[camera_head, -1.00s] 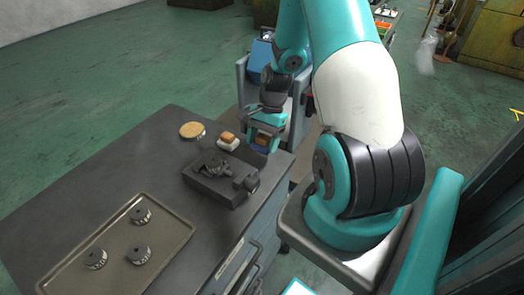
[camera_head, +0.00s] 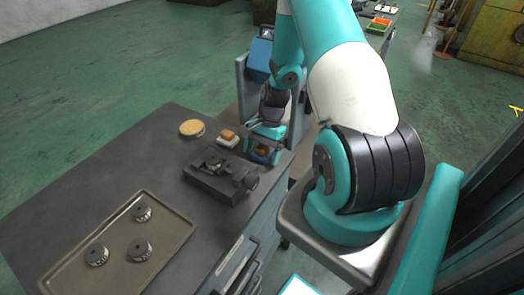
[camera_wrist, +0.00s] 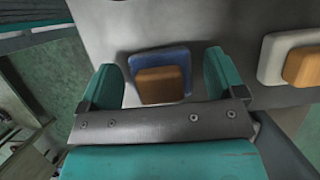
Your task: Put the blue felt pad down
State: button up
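The blue felt pad (camera_wrist: 172,56), with an orange-brown block on it, lies between my gripper's fingers in the wrist view. It appears to rest on the grey bench top (camera_head: 150,150), near the bench's far right corner. In the head view the pad (camera_head: 262,159) is partly hidden by my gripper (camera_head: 263,150). My gripper also shows in the wrist view (camera_wrist: 162,80); its teal fingers stand apart on either side of the pad, with a gap on both sides.
A white pad with an orange block (camera_head: 228,138) and a round tan-topped disc (camera_head: 192,128) lie left of my gripper. A dark vise (camera_head: 222,178) stands close in front. A tray (camera_head: 178,225) holds three metal discs. A blue bin (camera_head: 260,55) is behind.

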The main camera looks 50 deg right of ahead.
jog(key=s+b+v, duration=0.1)
jog(key=b+v, duration=0.2)
jog(key=v, duration=0.8)
jog(key=w+a+r+n, duration=0.3)
jog(key=a+r+n, duration=0.1)
jog(key=a+r, duration=0.25)
jog(key=s+a+r+n+h, duration=0.1)
jog(key=a+r+n, duration=0.25)
jog(key=a, duration=0.35)
jog(key=s+a+r+n, duration=0.1)
jog(key=a+r+n, duration=0.25)
jog(key=a, duration=0.35)
jog(key=s+a+r+n, duration=0.2)
jog(key=s+a+n, duration=0.4)
jog(key=s+a+r+n, duration=0.2)
jog(key=s+a+n, duration=0.4)
jog(key=s+a, duration=0.1)
jog(key=shift+r+n+t+y, duration=0.3)
jog(key=shift+r, duration=0.1)
jog(key=shift+w+a, duration=0.1)
jog(key=shift+a, duration=0.1)
jog(key=shift+c, duration=0.4)
